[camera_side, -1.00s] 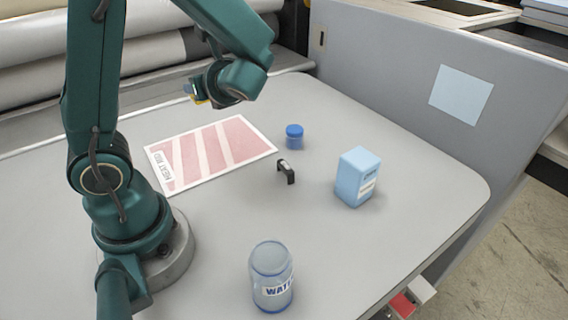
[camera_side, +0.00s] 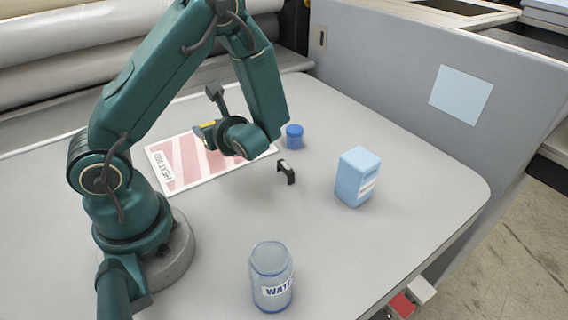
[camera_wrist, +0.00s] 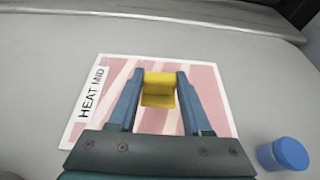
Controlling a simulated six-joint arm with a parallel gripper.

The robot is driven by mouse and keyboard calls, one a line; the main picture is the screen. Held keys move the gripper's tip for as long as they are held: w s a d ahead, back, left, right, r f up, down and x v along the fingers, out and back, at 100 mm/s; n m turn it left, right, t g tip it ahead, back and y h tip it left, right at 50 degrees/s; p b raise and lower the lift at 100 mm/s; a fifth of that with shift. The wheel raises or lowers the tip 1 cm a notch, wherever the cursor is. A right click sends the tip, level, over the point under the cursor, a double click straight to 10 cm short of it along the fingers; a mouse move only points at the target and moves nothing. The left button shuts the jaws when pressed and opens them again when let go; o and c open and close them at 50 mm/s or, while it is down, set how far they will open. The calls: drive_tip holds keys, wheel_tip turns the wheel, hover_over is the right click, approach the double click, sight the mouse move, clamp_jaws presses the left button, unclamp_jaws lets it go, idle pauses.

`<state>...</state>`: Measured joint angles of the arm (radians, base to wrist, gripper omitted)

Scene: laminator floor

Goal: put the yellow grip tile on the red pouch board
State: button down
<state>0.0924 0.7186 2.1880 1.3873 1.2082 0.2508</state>
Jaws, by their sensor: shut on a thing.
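My gripper (camera_wrist: 158,90) is shut on the yellow grip tile (camera_wrist: 158,88), which sits between the two blue fingers in the wrist view. The red pouch board (camera_side: 178,181), pink-red with pale stripes and a white label reading HEAT MID, lies flat on the table. It also shows in the wrist view (camera_wrist: 75,132), behind and below the tile. The tile appears over the board; its exact height above it is hard to tell.
A black handle-shaped piece (camera_side: 286,172), a light blue carton (camera_side: 357,178) and a water bottle (camera_side: 271,277) stand on the grey table. Rollers (camera_side: 90,50) run behind.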

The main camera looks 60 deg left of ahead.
sight(215, 156)
drive_tip(key=shift+f, duration=2.3)
drive_tip(key=shift+c, duration=1.7)
unclamp_jaws()
drive_tip(key=shift+f, duration=0.1)
